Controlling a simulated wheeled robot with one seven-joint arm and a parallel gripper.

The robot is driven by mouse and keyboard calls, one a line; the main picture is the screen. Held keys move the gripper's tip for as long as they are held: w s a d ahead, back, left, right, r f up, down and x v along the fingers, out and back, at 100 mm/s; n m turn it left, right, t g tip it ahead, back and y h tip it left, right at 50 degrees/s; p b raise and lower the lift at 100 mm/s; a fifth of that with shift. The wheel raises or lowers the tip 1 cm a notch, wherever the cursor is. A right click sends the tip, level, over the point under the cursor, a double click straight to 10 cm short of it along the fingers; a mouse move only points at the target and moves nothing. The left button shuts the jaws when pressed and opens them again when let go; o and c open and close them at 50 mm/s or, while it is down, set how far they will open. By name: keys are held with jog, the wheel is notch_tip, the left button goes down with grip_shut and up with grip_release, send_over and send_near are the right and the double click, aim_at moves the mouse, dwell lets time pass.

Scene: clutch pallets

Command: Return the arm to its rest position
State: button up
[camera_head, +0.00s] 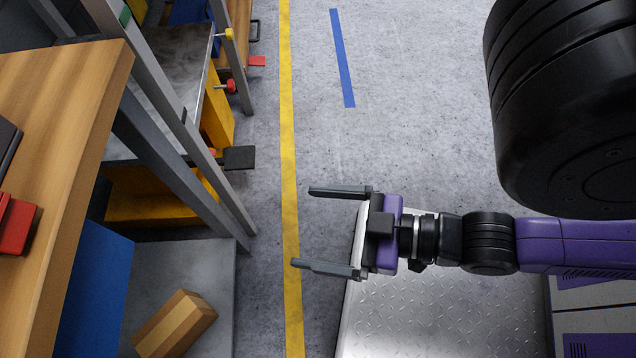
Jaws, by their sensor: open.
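My gripper (318,228) is open and empty. Its two grey fingers point left, one above the other in the picture, near the yellow floor line. My purple and black arm reaches in from the right, level in the picture, with a large black joint at the upper right. The gripper's body hangs over the left edge of a metal tread-plate platform. No object lies between the fingers or touches them.
A wooden table (80,125) stands at the left, with a red item (15,225) on it. Grey metal posts and a yellow-framed workbench (165,205) stand beyond. A wooden block (176,322) lies lower left. The concrete floor (410,100) with yellow (287,130) and blue (342,58) lines is clear.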

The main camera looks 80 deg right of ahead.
jog(key=shift+r, duration=0.2)
notch_tip(320, 180, up, 28)
jog(key=p, duration=2.8)
